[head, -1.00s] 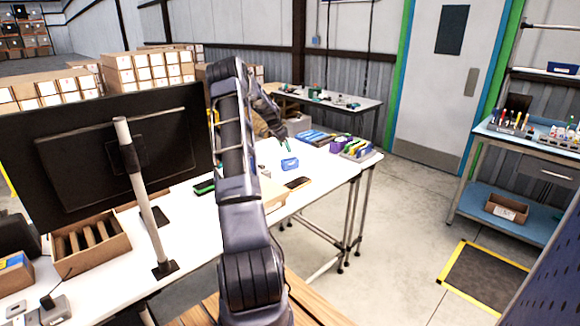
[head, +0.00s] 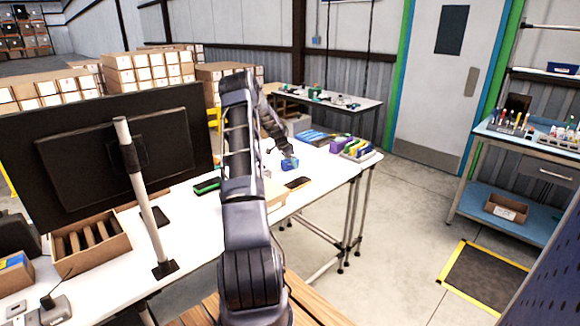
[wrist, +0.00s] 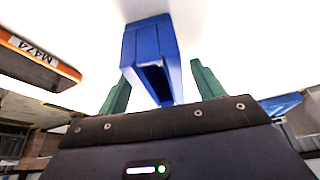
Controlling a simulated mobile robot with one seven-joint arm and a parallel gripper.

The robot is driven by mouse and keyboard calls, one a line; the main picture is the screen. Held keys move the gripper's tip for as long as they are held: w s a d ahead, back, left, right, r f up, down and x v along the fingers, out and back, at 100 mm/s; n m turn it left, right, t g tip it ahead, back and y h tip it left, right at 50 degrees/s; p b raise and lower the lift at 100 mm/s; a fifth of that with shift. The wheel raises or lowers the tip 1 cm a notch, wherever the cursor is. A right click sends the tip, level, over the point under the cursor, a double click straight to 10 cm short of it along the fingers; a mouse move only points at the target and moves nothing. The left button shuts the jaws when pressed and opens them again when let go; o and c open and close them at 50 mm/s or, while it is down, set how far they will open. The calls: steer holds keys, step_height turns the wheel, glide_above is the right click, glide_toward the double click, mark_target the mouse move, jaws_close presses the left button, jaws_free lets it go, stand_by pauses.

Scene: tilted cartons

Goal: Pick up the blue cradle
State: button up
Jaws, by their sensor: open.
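The blue cradle (head: 290,164) stands on the white table near its far right part. It is a small blue block with a slot, seen close up in the wrist view (wrist: 150,52). My gripper (head: 286,153) is right at the cradle, coming down from above and behind it in the head view. In the wrist view my gripper (wrist: 160,82) has its two green fingers apart, one on each side of the cradle. My arm hides part of the table.
An orange-edged dark device labelled M474 (wrist: 40,58) lies left of the cradle in the wrist view. In the head view, a dark flat item (head: 298,183) lies in front of it. Colourful bins (head: 356,149) stand to the right. A large monitor (head: 115,150) stands at left.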

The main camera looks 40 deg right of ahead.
steer(key=shift+x, duration=0.75)
steer(key=c, duration=1.1)
steer(key=shift+r, duration=0.15)
